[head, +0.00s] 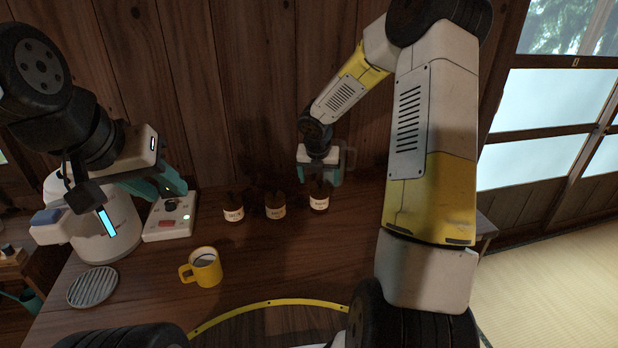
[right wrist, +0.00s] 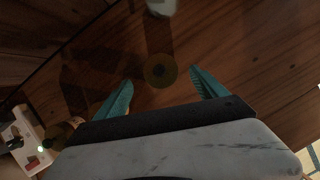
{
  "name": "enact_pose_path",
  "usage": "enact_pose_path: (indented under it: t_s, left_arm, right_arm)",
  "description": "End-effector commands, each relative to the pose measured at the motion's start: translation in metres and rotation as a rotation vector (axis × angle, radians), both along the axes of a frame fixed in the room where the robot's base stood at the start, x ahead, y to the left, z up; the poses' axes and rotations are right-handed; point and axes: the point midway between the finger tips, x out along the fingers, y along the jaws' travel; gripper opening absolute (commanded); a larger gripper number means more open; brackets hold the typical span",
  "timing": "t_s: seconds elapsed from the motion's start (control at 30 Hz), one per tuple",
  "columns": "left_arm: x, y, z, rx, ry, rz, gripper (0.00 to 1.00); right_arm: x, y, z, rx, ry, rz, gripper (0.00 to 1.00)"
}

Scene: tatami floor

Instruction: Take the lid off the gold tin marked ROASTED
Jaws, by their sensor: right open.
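Three small dark tins with cream labels stand in a row on the wooden counter: a left tin (head: 233,212), a middle tin (head: 275,208) and a right tin (head: 319,202). Their labels are too small to read surely, so I cannot tell which says ROASTED. My right gripper (head: 319,179) is over the right tin, its teal fingers open. In the right wrist view, a round gold lid with a dark knob (right wrist: 160,71) lies between the spread fingertips (right wrist: 161,77), apart from both. My left gripper (head: 162,184) is at the left; its finger gap is unclear.
A white box with buttons (head: 165,226) and a white rounded appliance (head: 115,235) stand at the left. A yellow mug (head: 206,268) and a round grey grate (head: 93,287) are nearer. A pale object (right wrist: 161,6) stands beyond the gold lid. The wooden wall is close behind.

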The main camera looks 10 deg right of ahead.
Motion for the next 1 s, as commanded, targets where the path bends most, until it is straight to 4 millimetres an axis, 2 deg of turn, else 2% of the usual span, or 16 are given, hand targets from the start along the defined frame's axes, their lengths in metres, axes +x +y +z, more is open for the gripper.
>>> enact_pose_path:
  t_s: [0.1,0.2,0.5,0.8,0.83,1.0]
  left_arm:
    - [0.000,0.000,0.000,0.000,0.000,0.000,0.36]
    - [0.000,0.000,0.000,0.000,0.000,0.000,0.36]
    - [0.000,0.000,0.000,0.000,0.000,0.000,0.36]
    - [0.000,0.000,0.000,0.000,0.000,0.000,0.36]
    - [0.000,0.000,0.000,0.000,0.000,0.000,0.36]
    - [0.000,0.000,0.000,0.000,0.000,0.000,0.36]
  right_arm:
    - [0.008,-0.004,-0.018,0.000,0.003,0.000,0.82]
    - [0.013,-0.005,-0.026,0.001,0.001,-0.001,0.82]
    - [0.014,-0.005,-0.030,0.001,0.000,-0.002,0.80]
    - [0.014,-0.005,-0.029,0.001,0.000,-0.003,0.21]
    - [0.014,-0.005,-0.029,0.001,0.000,-0.003,0.17]
    - [0.014,-0.005,-0.029,0.001,0.000,-0.003,0.17]
